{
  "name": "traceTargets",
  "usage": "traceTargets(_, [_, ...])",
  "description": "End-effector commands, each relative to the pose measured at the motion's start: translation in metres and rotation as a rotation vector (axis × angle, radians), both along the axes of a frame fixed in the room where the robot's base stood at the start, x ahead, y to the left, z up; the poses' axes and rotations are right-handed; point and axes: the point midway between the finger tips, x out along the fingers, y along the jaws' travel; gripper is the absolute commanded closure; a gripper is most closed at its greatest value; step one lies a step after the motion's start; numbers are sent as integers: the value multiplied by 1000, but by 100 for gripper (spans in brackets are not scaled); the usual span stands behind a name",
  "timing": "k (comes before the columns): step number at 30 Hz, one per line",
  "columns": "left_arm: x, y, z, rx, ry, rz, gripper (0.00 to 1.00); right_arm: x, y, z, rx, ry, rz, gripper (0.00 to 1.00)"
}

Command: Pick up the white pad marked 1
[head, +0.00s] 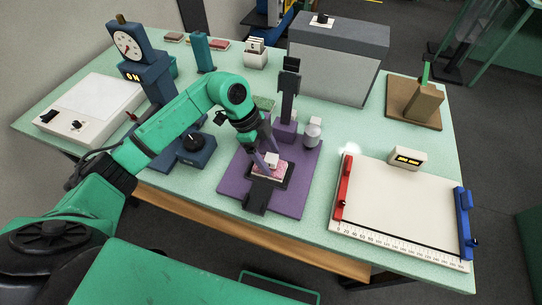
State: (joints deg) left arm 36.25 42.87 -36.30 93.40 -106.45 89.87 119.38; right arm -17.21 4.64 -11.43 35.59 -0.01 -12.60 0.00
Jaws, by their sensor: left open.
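My left gripper (268,155) points down over the purple machine base (231,190). Its fingers are open, one on either side of a small white block (272,159). This block sits on a pink-and-white patterned piece (268,171) in a dark frame. No number can be read on the block, so I cannot tell whether it is the pad marked 1. I cannot tell whether the fingers touch it. White cards with dark marks stand in a white holder (255,59) at the back; their marks are too small to read. My right gripper is not in view.
The machine's dark upright (289,88) and a silver knob (312,134) stand just behind the gripper. A blue knob box (190,150) is to the left. A white ruler board (400,205) with red and blue end blocks lies right. A grey box (338,60) stands behind.

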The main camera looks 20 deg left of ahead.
Motion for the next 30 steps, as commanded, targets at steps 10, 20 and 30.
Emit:
traceTargets(10, [0, 0, -1, 1, 0, 0, 93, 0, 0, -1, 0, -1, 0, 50])
traceTargets(20, [1, 1, 4, 1, -1, -1, 100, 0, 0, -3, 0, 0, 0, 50])
traceTargets(30, [1, 0, 81, 0, -5, -1, 100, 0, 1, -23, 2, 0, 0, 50])
